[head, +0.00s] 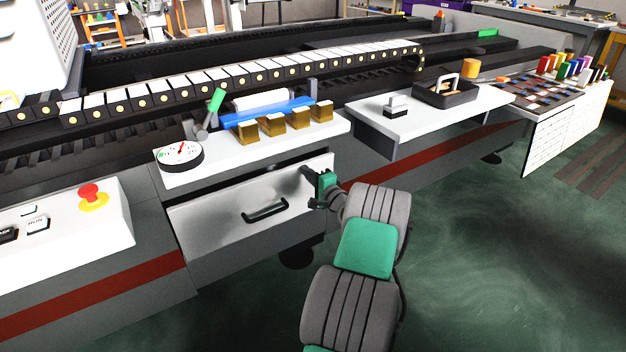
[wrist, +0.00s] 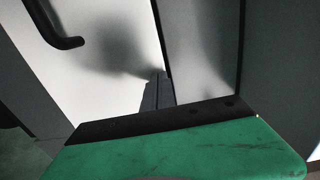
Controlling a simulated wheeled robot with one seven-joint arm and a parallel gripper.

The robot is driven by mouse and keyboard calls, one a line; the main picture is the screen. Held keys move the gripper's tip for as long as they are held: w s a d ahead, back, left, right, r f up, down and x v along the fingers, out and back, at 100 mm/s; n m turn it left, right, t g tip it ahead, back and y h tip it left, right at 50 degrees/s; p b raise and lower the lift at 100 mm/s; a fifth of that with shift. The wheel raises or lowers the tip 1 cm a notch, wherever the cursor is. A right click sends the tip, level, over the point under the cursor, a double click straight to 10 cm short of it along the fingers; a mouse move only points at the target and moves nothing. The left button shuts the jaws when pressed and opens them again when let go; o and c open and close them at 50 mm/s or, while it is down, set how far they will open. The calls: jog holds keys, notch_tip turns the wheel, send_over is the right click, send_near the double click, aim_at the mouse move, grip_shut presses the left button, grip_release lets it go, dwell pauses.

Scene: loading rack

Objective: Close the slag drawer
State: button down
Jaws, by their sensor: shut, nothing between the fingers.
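The slag drawer (head: 225,222) has a light metal front with a dark bar handle (head: 264,211), and sits under the white worktop in the head view. A dark gap shows above the front, so it seems to stand out a little. My gripper (head: 308,174) is at the upper right of the drawer front, right of the handle. In the wrist view the shut fingers (wrist: 157,90) point at the pale front, with nothing held. Whether they touch it I cannot tell. The handle (wrist: 62,40) also shows at the upper left of the wrist view.
Above the drawer, the worktop (head: 225,158) carries a dial gauge (head: 180,156) and several brass blocks. A red emergency button (head: 91,195) is at the left. A second white shelf (head: 430,118) juts out at the right. The green floor (head: 480,260) is clear at the right.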

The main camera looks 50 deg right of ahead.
jog(key=b+x, duration=0.1)
jog(key=x, duration=0.3)
jog(key=shift+w, duration=0.1)
dwell(0.3)
